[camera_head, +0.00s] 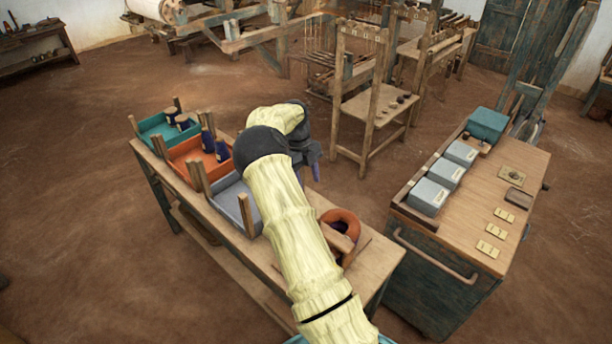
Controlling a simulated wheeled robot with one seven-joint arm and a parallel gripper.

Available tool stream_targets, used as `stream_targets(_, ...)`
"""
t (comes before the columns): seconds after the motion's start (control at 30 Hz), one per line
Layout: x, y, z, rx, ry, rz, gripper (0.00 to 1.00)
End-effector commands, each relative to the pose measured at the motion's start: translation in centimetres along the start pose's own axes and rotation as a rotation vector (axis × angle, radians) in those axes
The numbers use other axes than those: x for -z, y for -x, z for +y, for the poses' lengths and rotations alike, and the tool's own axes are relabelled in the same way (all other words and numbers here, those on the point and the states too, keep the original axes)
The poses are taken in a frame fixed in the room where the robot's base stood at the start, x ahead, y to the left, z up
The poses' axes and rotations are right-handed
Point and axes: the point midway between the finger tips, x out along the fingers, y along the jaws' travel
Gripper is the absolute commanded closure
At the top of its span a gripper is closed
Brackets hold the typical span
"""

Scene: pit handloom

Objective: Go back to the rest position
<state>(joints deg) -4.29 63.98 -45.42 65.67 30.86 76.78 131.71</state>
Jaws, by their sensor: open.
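My arm reaches up from the bottom of the head view, over a wooden bench (375,262). Its wrist bends right, and my gripper (314,166) hangs at the far side of the bench, seen small and dark. It is open, and I see nothing between its fingers. The arm hides part of the bench and part of the grey tray (228,200).
An orange tray (183,156) and a teal tray (153,127) hold dark blue spools. An orange ring (341,217) lies right of my arm. A cabinet (440,268) with grey boxes (427,196) stands right, a wooden frame (366,105) behind. Bare floor lies left.

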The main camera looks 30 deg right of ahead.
Motion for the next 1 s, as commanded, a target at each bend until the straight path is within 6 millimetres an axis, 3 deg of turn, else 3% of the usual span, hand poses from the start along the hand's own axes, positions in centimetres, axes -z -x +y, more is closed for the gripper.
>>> stream_targets(0.23, 0.0, 2.4, -0.1, 0.000, -0.001, -0.001, 0.51)
stream_targets(0.77, 0.1, 2.5, -0.2, -0.001, 0.004, -0.002, 0.51)
stream_targets(1.0, 2.2, 3.3, 0.4, -0.015, 0.211, -0.058, 0.51)
